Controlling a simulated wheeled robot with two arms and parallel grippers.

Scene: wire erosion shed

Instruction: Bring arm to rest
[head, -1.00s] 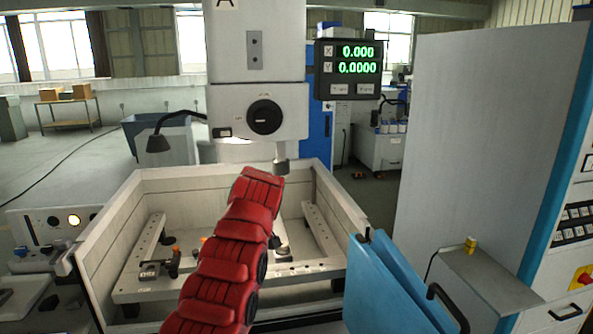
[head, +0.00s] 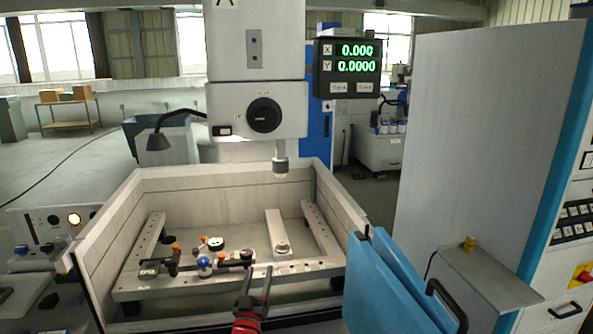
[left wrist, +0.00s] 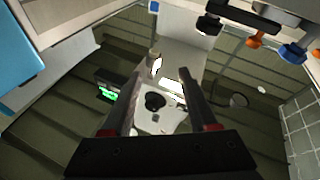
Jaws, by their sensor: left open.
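In the left wrist view the open fingers (left wrist: 166,76) reach up the picture with an empty gap. The machine head with its round black dial (head: 264,116) is beyond the gripper. My right gripper is in neither view.
The open tank (head: 105,229) holds a frame with clamps and a blue-topped part (head: 205,262). A nozzle (head: 281,164) hangs over it. The blue door (head: 398,285) stands at the right front, beside a tall grey cabinet (head: 470,150). A readout (head: 347,68) hangs above.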

